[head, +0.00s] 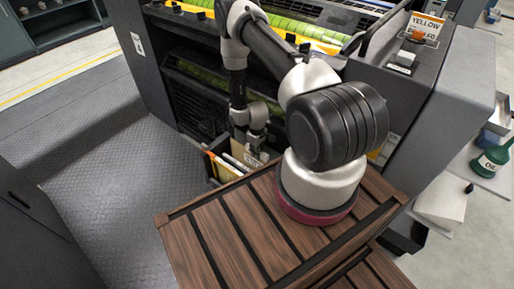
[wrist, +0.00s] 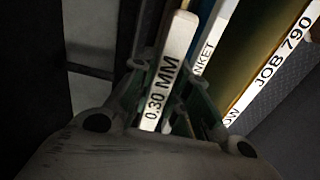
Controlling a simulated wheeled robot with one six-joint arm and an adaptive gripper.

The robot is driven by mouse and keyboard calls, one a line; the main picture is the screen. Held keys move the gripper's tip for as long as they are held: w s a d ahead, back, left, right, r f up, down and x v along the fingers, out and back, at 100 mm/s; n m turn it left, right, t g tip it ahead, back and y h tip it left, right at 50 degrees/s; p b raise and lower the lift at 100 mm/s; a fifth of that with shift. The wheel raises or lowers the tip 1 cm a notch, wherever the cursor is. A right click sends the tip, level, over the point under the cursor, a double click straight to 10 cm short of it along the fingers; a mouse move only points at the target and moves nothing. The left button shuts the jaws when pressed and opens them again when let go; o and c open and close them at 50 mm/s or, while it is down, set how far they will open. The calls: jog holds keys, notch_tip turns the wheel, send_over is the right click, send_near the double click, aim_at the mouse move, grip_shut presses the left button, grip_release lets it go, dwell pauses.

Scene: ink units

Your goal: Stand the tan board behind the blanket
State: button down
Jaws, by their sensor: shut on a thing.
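My gripper (head: 254,147) is low beside the press, at the dark file box, shut on a board with a white edge strip reading "0.30 MM" (wrist: 163,80). The board and this strip are apart at the top. The board's lower part is hidden.
The dark box (head: 212,168) stands against the press, behind the slatted wooden crate top (head: 215,235). A strip reading "JOB 790" (wrist: 272,72) stands right of the blanket in the wrist view, with a gold sheet between them. The patterned floor at left is clear.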

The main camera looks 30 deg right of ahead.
jog(key=shift+f, duration=2.9)
jog(key=c, duration=1.3)
grip_release()
notch_tip(320, 180, up, 12)
jog(key=shift+r, duration=2.5)
